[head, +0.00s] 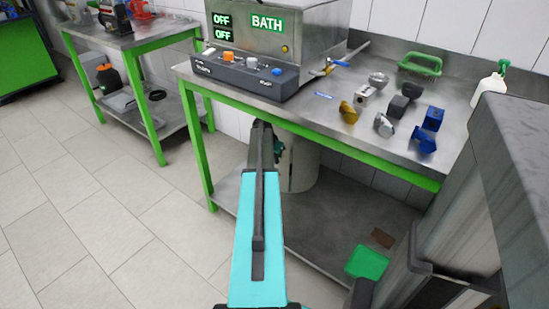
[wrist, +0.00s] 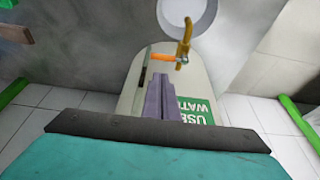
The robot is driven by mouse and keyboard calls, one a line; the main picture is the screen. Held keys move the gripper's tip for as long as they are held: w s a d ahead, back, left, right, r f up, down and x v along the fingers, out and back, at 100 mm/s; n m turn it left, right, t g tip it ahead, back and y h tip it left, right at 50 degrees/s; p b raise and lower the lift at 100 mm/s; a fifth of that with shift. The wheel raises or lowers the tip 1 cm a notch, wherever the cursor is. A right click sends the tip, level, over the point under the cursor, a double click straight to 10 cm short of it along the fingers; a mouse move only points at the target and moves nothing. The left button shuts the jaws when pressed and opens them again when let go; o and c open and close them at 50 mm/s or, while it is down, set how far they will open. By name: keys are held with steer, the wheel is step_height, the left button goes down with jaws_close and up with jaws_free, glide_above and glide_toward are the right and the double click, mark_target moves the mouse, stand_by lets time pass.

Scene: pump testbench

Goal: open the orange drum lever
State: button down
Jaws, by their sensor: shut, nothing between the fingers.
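The cream drum (head: 303,165) stands on the lower shelf under the bench, partly behind my arm. In the wrist view the drum (wrist: 135,88) has a green label (wrist: 198,110) with partly hidden text. The orange lever (wrist: 162,57) lies roughly level across the picture, beside a brass-coloured tap (wrist: 185,45). My gripper (wrist: 160,78) is shut and empty, its fingertips just below the lever in the picture. I cannot tell whether they touch it. In the head view the lever is hidden and the fingers cannot be made out.
The bench (head: 340,138) with green edges stands above the drum, carrying a bath unit (head: 260,40) and several small parts. A green leg (head: 198,135) stands left of my arm. A white round vessel (wrist: 187,14) is near the tap. Open tiled floor lies left.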

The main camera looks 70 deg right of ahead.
steer(key=x, duration=0.6)
steer(key=shift+b, duration=0.4)
steer(key=shift+a, duration=0.1)
steer(key=shift+w, duration=0.1)
